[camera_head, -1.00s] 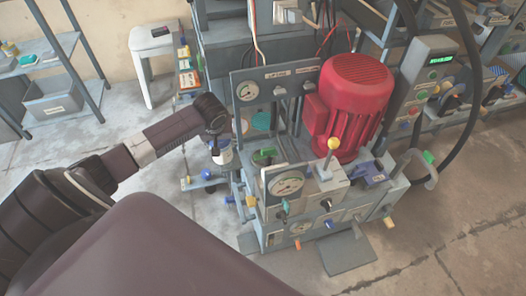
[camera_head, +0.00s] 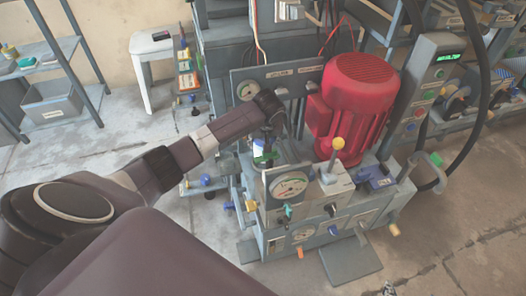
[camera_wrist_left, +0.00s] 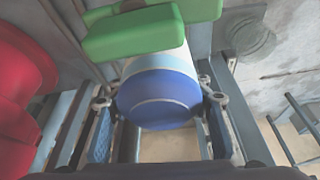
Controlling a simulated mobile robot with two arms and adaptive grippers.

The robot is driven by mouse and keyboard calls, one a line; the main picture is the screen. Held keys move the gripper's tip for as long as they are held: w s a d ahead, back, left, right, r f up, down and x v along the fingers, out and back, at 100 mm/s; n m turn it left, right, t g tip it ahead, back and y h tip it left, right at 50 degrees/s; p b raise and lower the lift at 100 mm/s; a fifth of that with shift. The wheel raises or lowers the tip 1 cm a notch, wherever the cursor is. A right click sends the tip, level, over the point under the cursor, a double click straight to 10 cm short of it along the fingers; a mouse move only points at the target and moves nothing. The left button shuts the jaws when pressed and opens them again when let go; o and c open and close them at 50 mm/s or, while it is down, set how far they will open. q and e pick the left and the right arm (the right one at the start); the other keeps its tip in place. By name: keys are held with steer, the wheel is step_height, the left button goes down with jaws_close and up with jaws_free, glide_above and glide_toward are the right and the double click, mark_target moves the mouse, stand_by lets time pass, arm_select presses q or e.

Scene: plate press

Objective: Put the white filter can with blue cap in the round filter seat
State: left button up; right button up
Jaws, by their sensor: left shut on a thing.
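My left gripper (camera_head: 265,132) is shut on the can, with a finger at either side of the cap in the wrist view (camera_wrist_left: 160,112). A green handle (camera_wrist_left: 135,32) covers part of the white body there. I cannot make out the round filter seat; I cannot tell whether the can touches it. My right gripper is out of view.
The red motor (camera_head: 355,95) stands close to the right of the can. A round gauge (camera_head: 289,185) and a yellow-knobbed lever (camera_head: 337,146) stand in front. The panel with another gauge (camera_head: 247,90) rises behind.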

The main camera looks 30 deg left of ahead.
arm_select(q)
step_height(320, 180, down, 4)
steer(key=shift+r+b, duration=0.1)
steer(key=shift+b, duration=0.75)
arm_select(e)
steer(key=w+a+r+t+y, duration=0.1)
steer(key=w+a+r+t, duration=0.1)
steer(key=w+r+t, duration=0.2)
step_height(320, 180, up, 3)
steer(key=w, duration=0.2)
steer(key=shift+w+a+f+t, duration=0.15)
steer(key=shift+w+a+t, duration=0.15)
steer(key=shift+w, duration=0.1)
arm_select(q)
steer(key=o, duration=1.5)
steer(key=shift+f, duration=0.3)
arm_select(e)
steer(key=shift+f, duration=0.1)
